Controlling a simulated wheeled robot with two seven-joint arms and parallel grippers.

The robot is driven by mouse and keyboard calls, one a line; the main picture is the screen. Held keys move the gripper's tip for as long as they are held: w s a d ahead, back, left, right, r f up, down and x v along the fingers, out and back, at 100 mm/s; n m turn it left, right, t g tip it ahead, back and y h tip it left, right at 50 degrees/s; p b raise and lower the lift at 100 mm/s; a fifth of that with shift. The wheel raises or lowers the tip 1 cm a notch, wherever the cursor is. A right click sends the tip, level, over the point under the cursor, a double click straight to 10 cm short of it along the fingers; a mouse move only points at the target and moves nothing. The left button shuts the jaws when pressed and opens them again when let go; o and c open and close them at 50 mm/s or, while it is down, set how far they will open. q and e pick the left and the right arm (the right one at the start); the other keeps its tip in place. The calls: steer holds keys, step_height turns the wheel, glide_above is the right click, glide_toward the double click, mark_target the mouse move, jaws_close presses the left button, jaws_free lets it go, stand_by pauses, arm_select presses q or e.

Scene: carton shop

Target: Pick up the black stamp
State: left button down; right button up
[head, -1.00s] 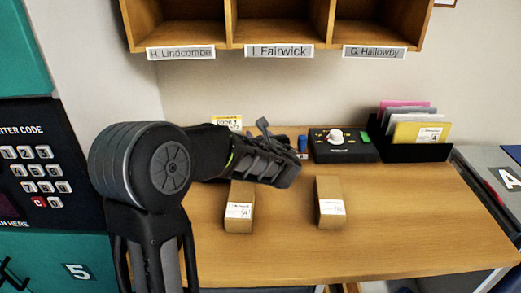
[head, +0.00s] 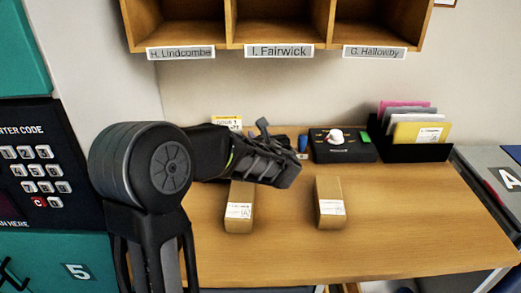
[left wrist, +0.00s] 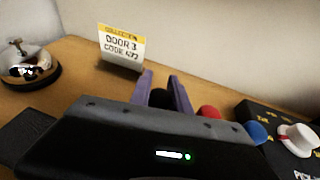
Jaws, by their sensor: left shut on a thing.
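The black stamp (left wrist: 160,98) shows as a dark rounded top between the two purple fingers of my left gripper (left wrist: 164,84) in the left wrist view. The fingers are shut on it, one on each side. Its lower part is hidden behind the gripper body, so I cannot tell whether it touches the table. In the head view my left gripper (head: 275,165) is over the back of the desk and hides the stamp. My right gripper is not in view.
A red stamp (left wrist: 208,112) and a blue stamp (left wrist: 257,131) stand just right of the gripper. A door-code card (left wrist: 121,45) and a bell (left wrist: 28,68) are left. Two cartons (head: 239,207) (head: 330,204) lie in front. The desk's right front (head: 420,225) is clear.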

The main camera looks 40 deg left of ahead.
arm_select(q)
step_height(320, 180, up, 10)
steer(key=p, duration=0.1)
stand_by(0.5)
stand_by(0.4)
steer(key=c, duration=1.8)
jaws_free()
steer(key=shift+c, duration=0.2)
jaws_close()
